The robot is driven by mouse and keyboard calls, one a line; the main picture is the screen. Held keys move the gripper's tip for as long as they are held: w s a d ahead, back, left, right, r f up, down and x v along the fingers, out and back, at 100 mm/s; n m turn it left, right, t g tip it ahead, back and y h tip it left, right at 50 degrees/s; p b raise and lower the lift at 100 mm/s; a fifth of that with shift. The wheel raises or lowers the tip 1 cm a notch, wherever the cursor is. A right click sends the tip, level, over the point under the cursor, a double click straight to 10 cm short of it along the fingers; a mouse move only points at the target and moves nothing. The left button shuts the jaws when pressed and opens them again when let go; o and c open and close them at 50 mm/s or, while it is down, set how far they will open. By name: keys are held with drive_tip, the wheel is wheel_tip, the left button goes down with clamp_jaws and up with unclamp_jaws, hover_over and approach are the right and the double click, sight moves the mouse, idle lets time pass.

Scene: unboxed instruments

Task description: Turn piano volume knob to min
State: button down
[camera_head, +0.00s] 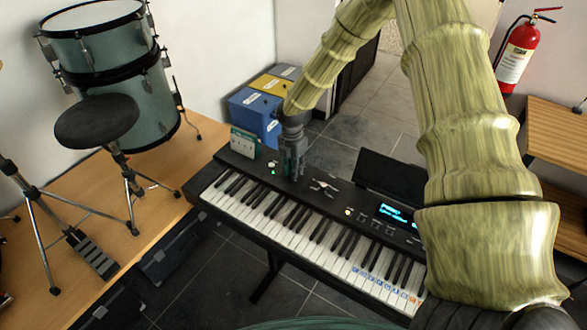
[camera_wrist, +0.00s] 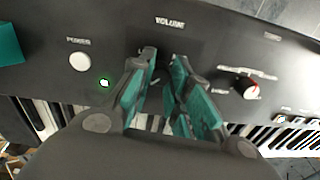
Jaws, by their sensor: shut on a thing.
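The black digital piano (camera_head: 300,215) stands across the middle of the head view, its keys facing the front. My gripper (camera_head: 291,172) points down at the left part of its panel. In the wrist view my gripper (camera_wrist: 162,82) has its green-padded fingers on the panel right below the VOLUME label (camera_wrist: 170,21). The fingers are shut on the volume knob, which they hide almost fully, so its angle cannot be read. Left of the fingers is the round white power button (camera_wrist: 80,62) with a lit green light (camera_wrist: 104,83).
Another knob (camera_wrist: 246,88) with a red mark sits right of my fingers. A small green box (camera_head: 244,142) stands on the piano's left end. A lit display (camera_head: 396,217) is farther right. A drum stool (camera_head: 97,122) and drums are at left; blue and yellow boxes (camera_head: 255,108) stand behind.

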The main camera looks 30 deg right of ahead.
drive_tip(key=c, duration=1.3)
unclamp_jaws()
drive_tip(key=shift+a, duration=0.1)
wheel_tip(320, 180, up, 12)
drive_tip(key=shift+w, duration=0.25)
drive_tip(key=shift+a, duration=0.1)
